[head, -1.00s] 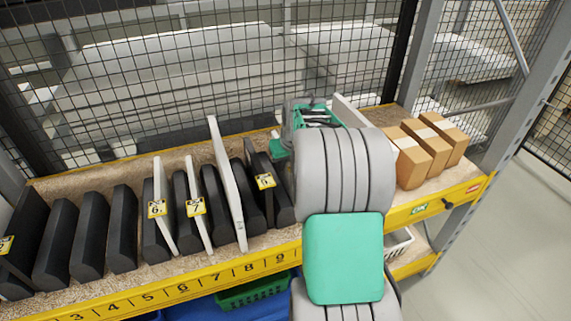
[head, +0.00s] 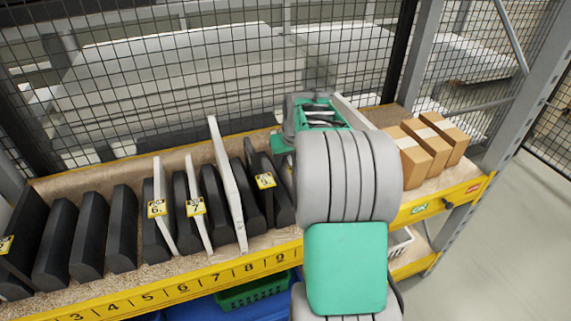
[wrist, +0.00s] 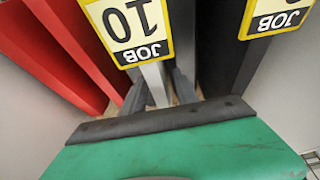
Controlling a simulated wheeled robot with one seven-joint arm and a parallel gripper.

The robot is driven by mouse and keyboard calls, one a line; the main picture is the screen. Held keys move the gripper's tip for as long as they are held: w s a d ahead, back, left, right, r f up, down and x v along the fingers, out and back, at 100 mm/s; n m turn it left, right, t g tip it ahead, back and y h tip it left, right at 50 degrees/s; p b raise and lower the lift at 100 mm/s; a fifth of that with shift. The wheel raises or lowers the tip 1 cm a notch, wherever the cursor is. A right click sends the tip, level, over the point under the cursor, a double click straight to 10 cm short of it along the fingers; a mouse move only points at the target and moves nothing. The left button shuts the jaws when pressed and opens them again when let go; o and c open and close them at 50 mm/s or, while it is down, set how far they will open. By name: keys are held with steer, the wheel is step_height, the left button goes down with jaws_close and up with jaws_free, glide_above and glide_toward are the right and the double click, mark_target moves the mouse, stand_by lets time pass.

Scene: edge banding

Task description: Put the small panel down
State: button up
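In the wrist view a pale, thin panel edge (wrist: 156,85) stands under a yellow tag reading JOB 10 (wrist: 128,25), upside down in the picture; I take it as the small panel. Dark grey strips flank the edge on both sides. I cannot tell whether they are fingers or rack dividers. My gripper's green body fills the bottom of the wrist view. In the head view my gripper (head: 318,112) is over the right part of the rack, and my arm hides its fingertips. A white panel top (head: 352,112) shows just behind my arm. Whether my gripper grips the panel is not clear.
Black dividers (head: 88,235) and several upright white panels (head: 228,185) stand to the left along the shelf, with yellow tags. Brown boxes (head: 415,155) stand close on the right. Wire mesh (head: 200,70) closes the back. Red dividers (wrist: 50,50) show in the wrist view.

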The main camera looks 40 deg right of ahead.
steer(key=v, duration=1)
